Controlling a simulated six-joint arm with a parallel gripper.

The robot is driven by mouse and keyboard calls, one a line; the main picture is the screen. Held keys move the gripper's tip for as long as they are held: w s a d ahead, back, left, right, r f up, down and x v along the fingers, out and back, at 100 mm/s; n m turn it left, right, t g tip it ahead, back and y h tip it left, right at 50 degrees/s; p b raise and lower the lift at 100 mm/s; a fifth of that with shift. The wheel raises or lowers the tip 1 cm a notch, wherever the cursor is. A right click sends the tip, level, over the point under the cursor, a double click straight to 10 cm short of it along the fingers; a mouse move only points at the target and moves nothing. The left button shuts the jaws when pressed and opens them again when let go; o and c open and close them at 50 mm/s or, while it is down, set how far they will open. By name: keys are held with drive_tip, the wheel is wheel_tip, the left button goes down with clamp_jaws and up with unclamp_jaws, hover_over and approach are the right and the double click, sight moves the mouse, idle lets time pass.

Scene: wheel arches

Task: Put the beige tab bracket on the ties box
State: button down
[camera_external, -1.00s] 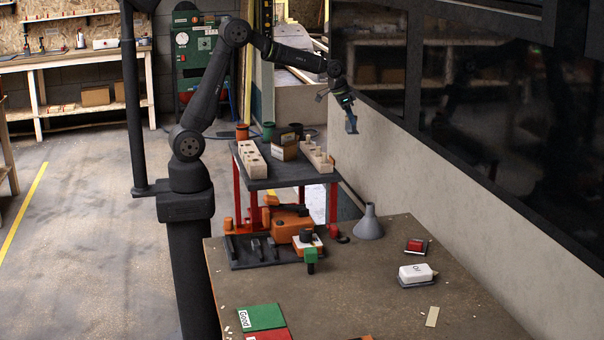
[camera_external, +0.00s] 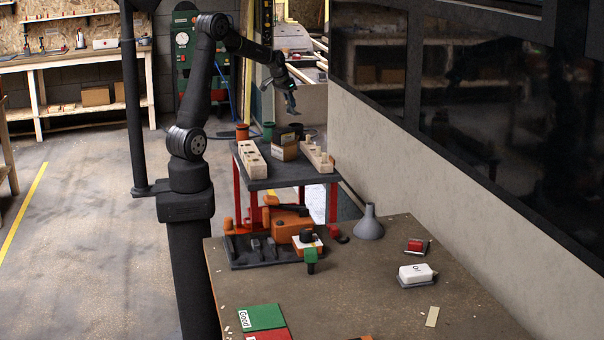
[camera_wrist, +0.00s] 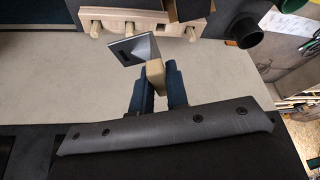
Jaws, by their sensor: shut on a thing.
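My gripper (camera_external: 291,108) is in the air above the back of the small dark rack table. In the wrist view my gripper (camera_wrist: 155,90) has its blue fingers shut on the beige tab (camera_wrist: 155,73) of the bracket. A grey square plate with a dark slot (camera_wrist: 134,50) sits at the tab's far end and seems joined to it. The held bracket is too small to make out in the external view. A brown box (camera_external: 284,152), probably the ties box, stands on the rack table below my gripper. Its label is not readable.
The rack table (camera_external: 262,184) also bears a long beige block with holes (camera_external: 251,160) at left and a pegged beige block (camera_external: 317,158) at right. An orange cup (camera_external: 242,132) and a green cup (camera_external: 268,131) stand at its back. A wall runs along the right.

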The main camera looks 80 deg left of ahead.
drive_tip(key=a+f, duration=0.2)
drive_tip(key=a, duration=0.1)
drive_tip(key=s+a+f, duration=0.1)
drive_tip(key=a, duration=0.2)
drive_tip(key=s+a+f, duration=0.1)
drive_tip(key=a+f, duration=0.1)
drive_tip(key=a, duration=0.1)
drive_tip(key=shift+f, duration=0.3)
drive_tip(key=shift+a+f, duration=0.1)
drive_tip(key=shift+f, duration=1.95)
drive_tip(key=shift+f, duration=0.15)
drive_tip(key=c, duration=1.4)
unclamp_jaws()
drive_tip(key=v, duration=1.2)
